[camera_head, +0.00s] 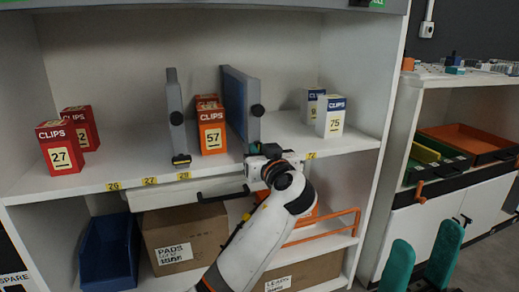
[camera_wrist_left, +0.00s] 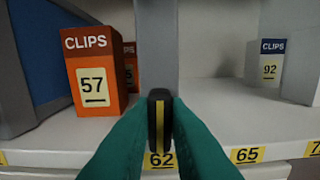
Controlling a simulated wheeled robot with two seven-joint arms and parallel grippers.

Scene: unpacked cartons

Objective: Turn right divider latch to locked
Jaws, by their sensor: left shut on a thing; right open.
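The right divider (camera_head: 240,103) is an upright panel, blue on its left face with a grey front edge, standing on the shelf. Its grey edge fills the middle of the left wrist view (camera_wrist_left: 157,45). Its latch (camera_wrist_left: 159,118) is a black tab with a yellow stripe, standing upright at the divider's foot. My left gripper (camera_wrist_left: 159,130) has its teal fingers shut on this latch, one on each side. In the head view the left gripper (camera_head: 256,156) hides the latch. My right gripper (camera_head: 421,268) is open and empty at the bottom right.
The left divider (camera_head: 175,112) has its own black-and-yellow latch (camera_head: 181,160) at its foot. An orange clips box (camera_head: 211,132) stands between the dividers. Blue-and-white boxes (camera_head: 331,118) stand right, red boxes (camera_head: 59,148) left. Bins and cartons (camera_head: 180,236) fill the lower shelf.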

